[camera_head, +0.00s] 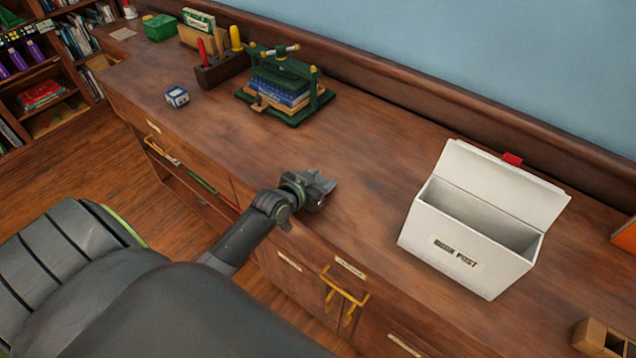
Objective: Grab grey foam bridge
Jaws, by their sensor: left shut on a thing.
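My left gripper (318,190) reaches over the wooden counter (370,225) near its front edge. It is shut on a small grey piece, which looks like the grey foam bridge (322,181). The piece is small in the picture and partly merges with the grey fingers, so its full shape is hard to tell. I cannot tell whether it touches the counter. My right gripper is not in view.
A white open box (465,262) with a raised lid stands to the right. A green press (286,88) with books, a small blue-and-white box (177,97) and a dark pen block (221,70) stand further left. The counter around my gripper is clear.

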